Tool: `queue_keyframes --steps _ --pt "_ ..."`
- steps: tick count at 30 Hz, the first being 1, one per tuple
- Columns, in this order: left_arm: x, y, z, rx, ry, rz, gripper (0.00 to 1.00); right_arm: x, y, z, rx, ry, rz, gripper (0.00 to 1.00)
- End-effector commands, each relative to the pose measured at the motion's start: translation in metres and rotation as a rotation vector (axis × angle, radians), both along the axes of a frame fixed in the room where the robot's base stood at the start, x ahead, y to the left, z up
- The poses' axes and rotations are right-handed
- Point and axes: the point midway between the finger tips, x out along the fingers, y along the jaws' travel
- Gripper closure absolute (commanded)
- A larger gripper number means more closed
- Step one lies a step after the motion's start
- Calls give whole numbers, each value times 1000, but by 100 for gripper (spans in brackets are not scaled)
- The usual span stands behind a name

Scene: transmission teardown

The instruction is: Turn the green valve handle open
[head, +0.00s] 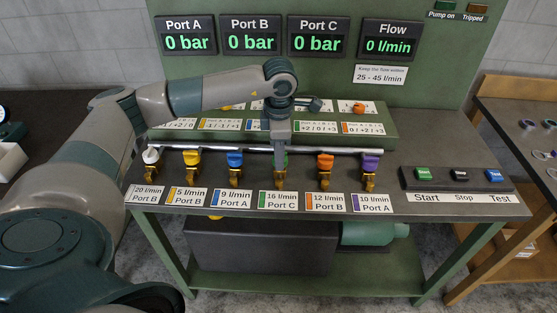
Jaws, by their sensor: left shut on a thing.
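The green valve handle (287,160) is on the pipe at the bench front, above the "16 l/min Port C" label (278,200). It is mostly hidden behind my left gripper (279,157), which comes down from above and is shut on it. Only a sliver of green shows beside the fingers, so I cannot tell how far the handle is turned. The brass valve body (279,181) shows below it. My right gripper is not in view.
White (151,156), yellow (191,159) and blue (235,159) handles stand to the left; orange (325,161) and purple (370,162) to the right. The Start, Stop and Test button box (409,182) is farther right. Port displays and the flow display (391,39) read 0.

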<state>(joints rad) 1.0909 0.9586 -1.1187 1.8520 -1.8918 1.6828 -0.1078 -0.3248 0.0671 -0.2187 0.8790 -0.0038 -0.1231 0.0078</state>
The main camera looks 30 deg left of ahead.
Motion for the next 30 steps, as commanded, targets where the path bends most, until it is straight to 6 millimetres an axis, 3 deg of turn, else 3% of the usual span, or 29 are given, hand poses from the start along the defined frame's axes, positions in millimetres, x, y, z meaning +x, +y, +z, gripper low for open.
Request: queue_keyframes --steps 6,13,30 --pt "1 -1 -3 0 -2 204 88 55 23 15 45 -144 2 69" --pt "1 -2 -2 -1 -3 423 88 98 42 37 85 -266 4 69" --pt "2 -3 1 0 -3 841 88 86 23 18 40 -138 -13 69"
